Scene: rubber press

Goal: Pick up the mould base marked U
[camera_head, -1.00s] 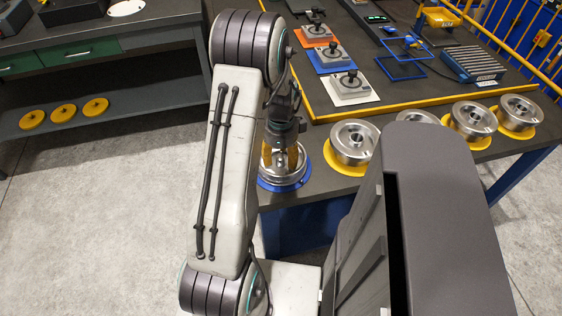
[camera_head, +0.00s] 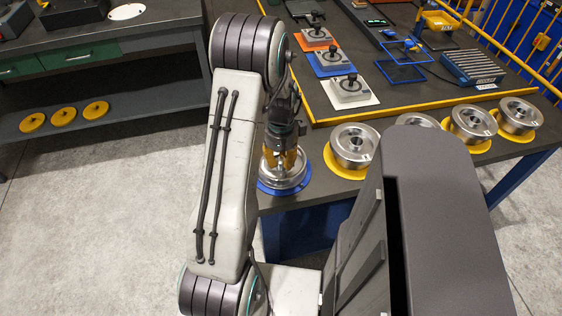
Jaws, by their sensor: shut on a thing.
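A round silver mould base (camera_head: 297,178) sits on a blue disc (camera_head: 272,189) at the left end of the dark bench. My gripper (camera_head: 281,164) is over it, pointing down, with its yellow fingers shut on its middle. My arm hides part of its left side. No letter U can be read on it. More silver mould bases stand on yellow discs to the right: one at the bench front (camera_head: 354,146), one partly behind my body, and two farther right (camera_head: 472,123), (camera_head: 519,115).
A yellow rail (camera_head: 385,110) runs behind the mould bases. Behind it are joysticks on coloured plates (camera_head: 350,94), blue frames (camera_head: 405,68) and a roller unit (camera_head: 473,65). A second bench with yellow discs (camera_head: 64,115) on its shelf stands left. Grey floor lies between.

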